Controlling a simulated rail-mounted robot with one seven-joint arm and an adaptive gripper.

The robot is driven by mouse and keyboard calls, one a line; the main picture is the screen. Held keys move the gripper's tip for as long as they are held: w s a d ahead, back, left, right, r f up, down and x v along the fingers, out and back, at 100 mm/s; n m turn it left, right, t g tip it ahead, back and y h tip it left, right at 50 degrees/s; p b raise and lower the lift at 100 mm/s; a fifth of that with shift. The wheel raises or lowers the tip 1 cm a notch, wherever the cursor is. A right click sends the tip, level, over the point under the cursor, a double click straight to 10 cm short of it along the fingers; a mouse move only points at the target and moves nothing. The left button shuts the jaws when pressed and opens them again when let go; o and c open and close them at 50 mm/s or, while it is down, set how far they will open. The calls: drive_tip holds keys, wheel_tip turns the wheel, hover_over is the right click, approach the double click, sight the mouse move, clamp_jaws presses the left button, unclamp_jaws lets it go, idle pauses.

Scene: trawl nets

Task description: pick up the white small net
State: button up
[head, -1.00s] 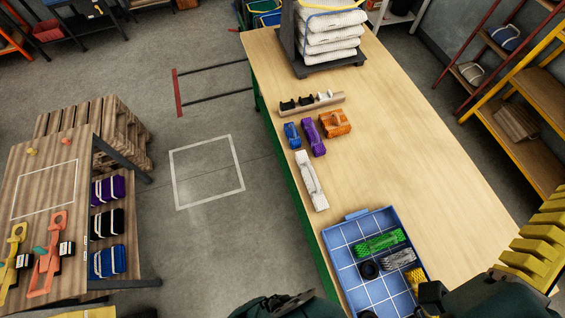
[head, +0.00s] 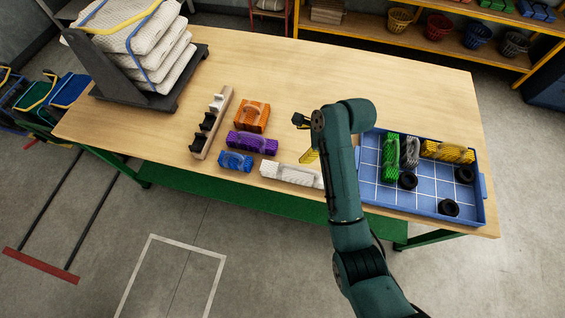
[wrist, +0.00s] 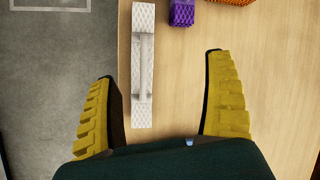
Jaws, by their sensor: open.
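The white small net (head: 290,174) is a long pale block with a handle along its top, lying on the table near its front edge. My arm hides its right end in the head view. In the wrist view the white net (wrist: 143,65) lies upright in the picture, its near end between and beyond the yellow fingertips. My gripper (wrist: 160,68) is open and empty, with the net closer to the left finger. In the head view a yellow finger (head: 309,156) shows just behind and right of the net; the rest is partly hidden by the arm.
Blue (head: 236,161), purple (head: 252,142) and orange (head: 252,117) nets lie left of and behind the white one, beside a wooden hook rail (head: 212,125). A blue tray (head: 482,187) with nets and black rings stands right. Large white nets (head: 140,42) are stacked at left.

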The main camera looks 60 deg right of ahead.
drive_tip(key=s+f+m+g+y, duration=0.1)
drive_tip(key=s+f+m, duration=0.3)
drive_tip(key=s+f, duration=0.2)
drive_tip(key=b, duration=0.3)
approach(296, 172)
drive_tip(key=x, duration=0.3)
drive_tip(key=shift+s+a+f, duration=0.1)
drive_tip(key=shift+s+a, duration=0.1)
drive_tip(key=shift+a, duration=0.1)
drive_tip(key=x, duration=0.3)
drive_tip(key=b+x, duration=0.1)
drive_tip(key=x, duration=0.2)
drive_tip(key=shift+w+d, duration=0.15)
drive_tip(key=shift+w, duration=0.2)
drive_tip(key=c, duration=1.4)
drive_tip(key=shift+c, duration=0.2)
